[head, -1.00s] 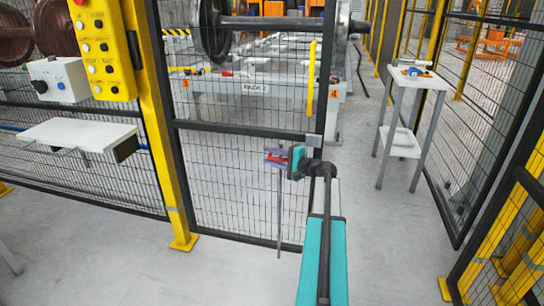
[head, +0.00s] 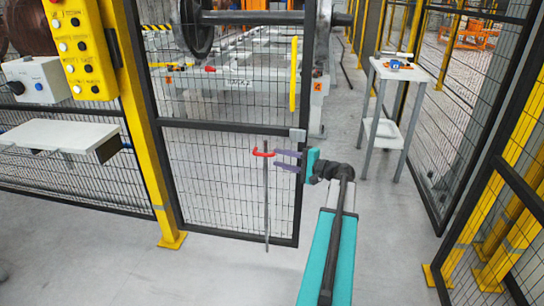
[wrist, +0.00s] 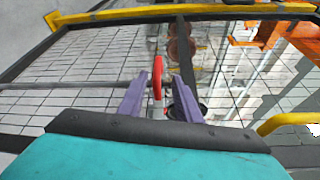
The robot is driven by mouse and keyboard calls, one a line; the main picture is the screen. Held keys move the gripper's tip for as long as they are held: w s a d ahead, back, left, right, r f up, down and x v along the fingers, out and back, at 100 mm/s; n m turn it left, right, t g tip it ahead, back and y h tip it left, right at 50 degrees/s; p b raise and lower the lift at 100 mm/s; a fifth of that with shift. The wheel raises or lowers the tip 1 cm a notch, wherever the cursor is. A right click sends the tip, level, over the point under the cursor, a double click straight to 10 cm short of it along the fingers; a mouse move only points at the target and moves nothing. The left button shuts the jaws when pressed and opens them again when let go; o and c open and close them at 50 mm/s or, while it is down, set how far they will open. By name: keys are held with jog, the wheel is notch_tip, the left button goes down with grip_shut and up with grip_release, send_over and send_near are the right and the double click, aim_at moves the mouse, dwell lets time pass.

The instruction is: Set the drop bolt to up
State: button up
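The drop bolt (head: 266,205) is a thin grey upright rod on the mesh gate, with a red handle (head: 263,153) at its top. Its lower end shows a little below the gate's bottom rail, near the floor. My gripper (head: 276,159) is open, with purple fingers pointing left at the handle's right end. In the head view the fingertips lie just right of the rod. In the wrist view the red handle (wrist: 157,75) appears in the gap between the spread fingers (wrist: 159,76); I cannot tell whether they touch it.
The mesh gate (head: 225,123) has a black frame and a yellow post (head: 150,130) at left. A yellow button panel (head: 82,45) and a white shelf (head: 60,133) stand further left. A small table (head: 398,72) stands back right. Floor between is clear.

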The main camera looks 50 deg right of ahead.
jog(key=shift+s+d, duration=0.1)
jog(key=shift+s, duration=0.7)
